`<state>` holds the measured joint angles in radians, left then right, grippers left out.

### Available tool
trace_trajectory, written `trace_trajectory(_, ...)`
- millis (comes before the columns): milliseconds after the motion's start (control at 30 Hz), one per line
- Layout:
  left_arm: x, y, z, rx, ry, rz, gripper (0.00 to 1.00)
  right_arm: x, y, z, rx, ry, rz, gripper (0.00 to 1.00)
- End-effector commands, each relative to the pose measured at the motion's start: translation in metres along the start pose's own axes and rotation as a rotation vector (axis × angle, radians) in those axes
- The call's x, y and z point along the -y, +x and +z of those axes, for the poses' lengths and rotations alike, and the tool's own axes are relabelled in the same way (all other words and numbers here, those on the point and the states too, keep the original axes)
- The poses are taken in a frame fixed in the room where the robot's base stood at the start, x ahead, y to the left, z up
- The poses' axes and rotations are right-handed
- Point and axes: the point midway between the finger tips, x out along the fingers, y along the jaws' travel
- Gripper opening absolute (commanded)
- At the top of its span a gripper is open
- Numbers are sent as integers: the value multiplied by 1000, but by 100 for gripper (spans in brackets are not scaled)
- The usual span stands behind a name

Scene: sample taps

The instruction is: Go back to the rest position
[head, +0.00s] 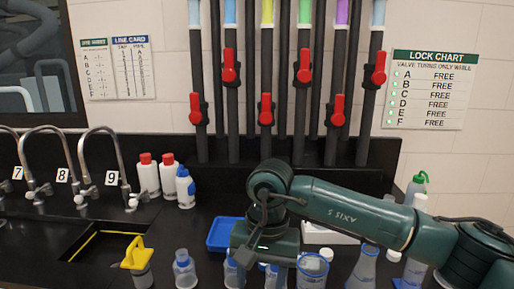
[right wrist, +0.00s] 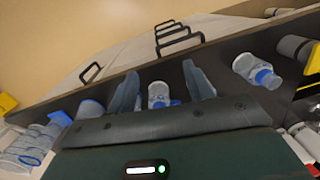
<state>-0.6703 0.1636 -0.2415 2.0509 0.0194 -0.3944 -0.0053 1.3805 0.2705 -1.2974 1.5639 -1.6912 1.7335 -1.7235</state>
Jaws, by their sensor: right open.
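My right arm (head: 345,202), dark green, reaches in from the right across the counter in the head view. Its wrist is bent down over the bottles at the front. The right gripper (right wrist: 161,84) is open in the right wrist view, with its two fingers well apart. A clear bottle with a blue ring (right wrist: 158,95) shows between the fingers and is not gripped; I cannot tell how far beyond them it is. In the head view the fingertips are hidden behind the wrist or below the picture edge. My left gripper is not in view.
Clear bottles (head: 184,272) and a yellow-topped container (head: 137,256) stand along the front. A blue tray (head: 222,235) lies behind. White bottles (head: 148,176) stand by the sink taps (head: 104,150). Pipes with red valve handles (head: 266,108) rise at the back. A green-capped bottle (head: 417,187) stands right.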

Motion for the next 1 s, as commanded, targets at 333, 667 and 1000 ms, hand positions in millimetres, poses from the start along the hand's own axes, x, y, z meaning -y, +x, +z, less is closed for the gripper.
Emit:
trace_trajectory(333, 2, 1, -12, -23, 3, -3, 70, 83, 27, 114, 652, 324, -470, 52)
trace_trajectory(667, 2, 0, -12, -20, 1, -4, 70, 108, -47, 124, 1839, 1132, -780, 52)
trace_trajectory(1000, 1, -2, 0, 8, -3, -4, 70, -16, 50, 20, -2038, -1271, 281, 52)
